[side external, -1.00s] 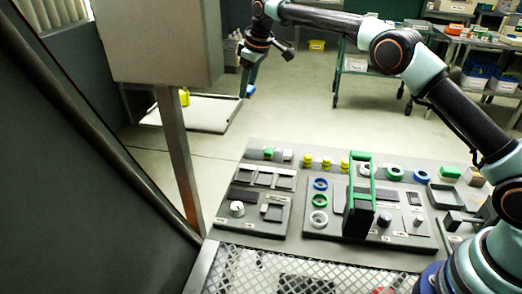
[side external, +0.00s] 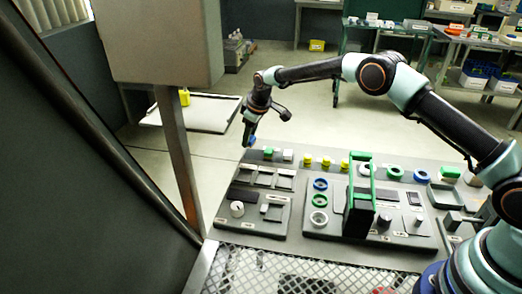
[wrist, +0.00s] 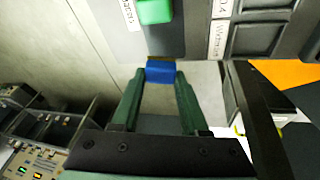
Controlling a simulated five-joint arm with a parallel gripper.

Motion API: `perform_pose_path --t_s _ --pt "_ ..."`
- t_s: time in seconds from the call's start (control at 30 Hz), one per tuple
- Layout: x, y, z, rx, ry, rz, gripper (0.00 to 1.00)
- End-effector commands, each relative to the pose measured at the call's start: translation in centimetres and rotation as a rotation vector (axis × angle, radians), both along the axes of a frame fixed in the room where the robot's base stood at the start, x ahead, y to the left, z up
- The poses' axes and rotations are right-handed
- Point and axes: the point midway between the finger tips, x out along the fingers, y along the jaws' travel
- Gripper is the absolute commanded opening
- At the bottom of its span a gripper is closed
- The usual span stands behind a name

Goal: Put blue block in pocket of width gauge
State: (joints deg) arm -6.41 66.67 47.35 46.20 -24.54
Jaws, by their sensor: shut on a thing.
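My gripper (side external: 249,134) is shut on the blue block (wrist: 160,71), held between the fingertips in the wrist view. In the side view the block shows as a small blue patch (side external: 251,141) at the gripper's tip, above the back left edge of the workbench. The width gauge (side external: 241,184) appears to be the dark frame with several pockets on the left panel, in front of and below my gripper. Part of it, with a label, shows at the upper right of the wrist view (wrist: 228,47). The block is apart from the gauge.
A green block (side external: 268,152) and a white block (side external: 287,155) stand behind the gauge. Yellow pieces (side external: 325,163) stand to the right. A tall green-framed fixture (side external: 358,205) rises mid-bench. A grey post (side external: 178,150) stands left of the bench.

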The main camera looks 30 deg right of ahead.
Motion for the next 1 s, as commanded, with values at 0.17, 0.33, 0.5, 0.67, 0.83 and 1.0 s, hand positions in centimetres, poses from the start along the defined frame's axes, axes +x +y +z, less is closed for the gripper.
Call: perform_pose_path --t_s 0.17,0.33,0.5,0.67,0.83,1.0 --pt "-0.1 0.0 -2.6 -0.001 0.003 0.0 0.0" --pt "0.0 0.0 -3.2 0.0 0.0 0.0 0.0" --pt "0.0 0.0 -3.2 0.0 0.0 0.0 0.0" --pt "0.0 0.0 -3.7 0.0 0.0 0.0 0.0" --pt "0.0 0.0 -3.7 0.0 0.001 0.0 0.74" --pt "0.0 0.0 -3.7 0.0 0.001 0.0 0.74"
